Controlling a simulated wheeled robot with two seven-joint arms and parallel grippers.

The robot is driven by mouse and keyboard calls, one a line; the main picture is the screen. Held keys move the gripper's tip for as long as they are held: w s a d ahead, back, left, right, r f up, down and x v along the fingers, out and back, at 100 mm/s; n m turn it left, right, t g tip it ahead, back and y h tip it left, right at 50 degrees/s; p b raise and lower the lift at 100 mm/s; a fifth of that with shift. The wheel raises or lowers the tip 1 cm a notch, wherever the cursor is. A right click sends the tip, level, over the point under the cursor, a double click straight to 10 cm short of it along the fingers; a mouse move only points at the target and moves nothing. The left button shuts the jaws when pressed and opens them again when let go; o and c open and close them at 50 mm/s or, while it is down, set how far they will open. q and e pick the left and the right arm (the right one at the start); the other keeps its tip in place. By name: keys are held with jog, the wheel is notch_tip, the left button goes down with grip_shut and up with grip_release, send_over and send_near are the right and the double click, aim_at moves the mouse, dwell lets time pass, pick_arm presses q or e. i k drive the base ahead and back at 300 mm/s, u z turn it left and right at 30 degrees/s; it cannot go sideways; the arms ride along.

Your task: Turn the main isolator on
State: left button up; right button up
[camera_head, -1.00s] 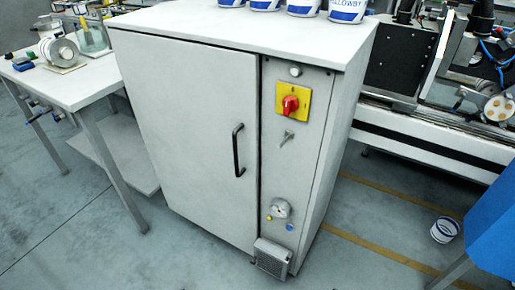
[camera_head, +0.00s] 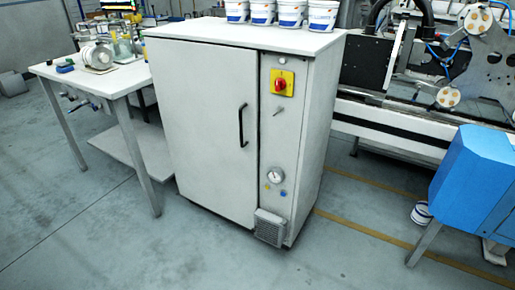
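The main isolator (camera_head: 280,85) is a red rotary knob on a yellow square plate. It sits high on the narrow right-hand front panel of a white cabinet (camera_head: 205,130). The knob is too small to read its position for certain. A round indicator (camera_head: 282,59) is above it and a small key-like switch (camera_head: 279,111) below it. The cabinet door is shut, with a black vertical handle (camera_head: 243,125). Neither of my grippers is in view.
Several white and blue tubs (camera_head: 292,14) stand on the cabinet top. A white table (camera_head: 100,88) with jars stands at the left. A machine (camera_head: 415,120) is behind at the right, with a blue unit (camera_head: 475,180) and a tub (camera_head: 421,213) on the floor. The front floor is clear.

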aim_at(280, 84)
jog(key=u, duration=0.45)
jog(key=i, duration=1)
jog(key=u, duration=0.2)
